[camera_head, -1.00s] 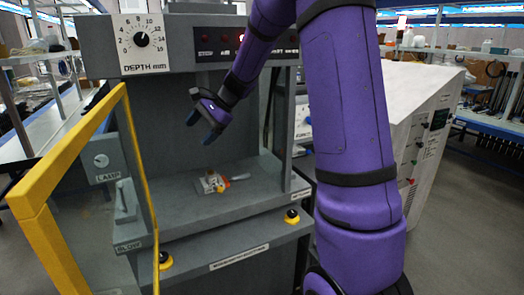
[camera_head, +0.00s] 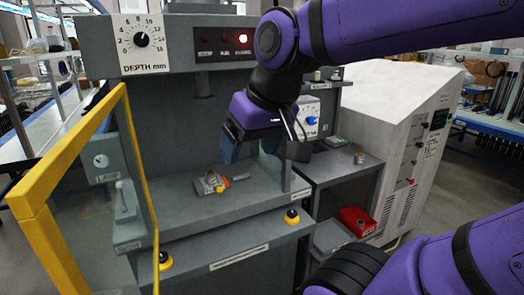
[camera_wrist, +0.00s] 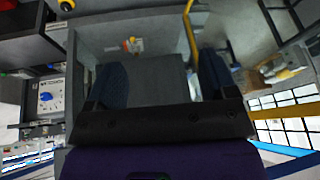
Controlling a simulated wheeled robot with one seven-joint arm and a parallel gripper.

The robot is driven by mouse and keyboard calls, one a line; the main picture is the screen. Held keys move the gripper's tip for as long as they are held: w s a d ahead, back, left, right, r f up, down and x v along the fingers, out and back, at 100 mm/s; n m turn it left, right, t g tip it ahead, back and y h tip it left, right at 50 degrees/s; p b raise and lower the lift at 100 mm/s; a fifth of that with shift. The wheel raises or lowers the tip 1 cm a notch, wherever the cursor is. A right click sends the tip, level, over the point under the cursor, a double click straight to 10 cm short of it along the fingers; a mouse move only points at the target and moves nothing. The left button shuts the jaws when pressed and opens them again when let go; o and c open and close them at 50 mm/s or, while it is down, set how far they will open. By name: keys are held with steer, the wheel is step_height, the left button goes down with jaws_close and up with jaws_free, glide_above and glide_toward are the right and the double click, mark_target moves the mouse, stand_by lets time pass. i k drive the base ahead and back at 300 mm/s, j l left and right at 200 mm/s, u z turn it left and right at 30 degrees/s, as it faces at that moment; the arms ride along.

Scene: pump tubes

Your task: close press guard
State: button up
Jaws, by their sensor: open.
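The press guard (camera_head: 40,215) is a clear panel in a yellow frame. It stands swung open at the left front of the grey press (camera_head: 160,85) in the head view. Its yellow edge also shows in the wrist view (camera_wrist: 189,32). My gripper (camera_head: 250,148) is in front of the press opening, right of the guard and apart from it. The two blue-padded fingers are spread with nothing between them, as the wrist view (camera_wrist: 162,80) also shows.
A small metal fixture with orange and yellow parts (camera_head: 213,184) sits on the press bed. Two yellow-ringed buttons (camera_head: 292,217) are on the front ledge. A side bench with a red bin (camera_head: 356,222) and a white cabinet (camera_head: 400,110) stand to the right.

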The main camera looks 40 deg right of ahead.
mark_target(27, 200)
steer(key=k+j+z, duration=0.15)
steer(key=j, duration=0.25)
steer(key=k+j+z, duration=0.1)
steer(key=j, duration=0.3)
steer(key=k+j+z, duration=0.15)
steer(key=j, duration=0.25)
steer(key=k+j+z, duration=0.15)
steer(key=j, duration=0.7)
steer(key=k+j, duration=0.15)
steer(key=j, duration=0.7)
steer(key=k+z, duration=0.05)
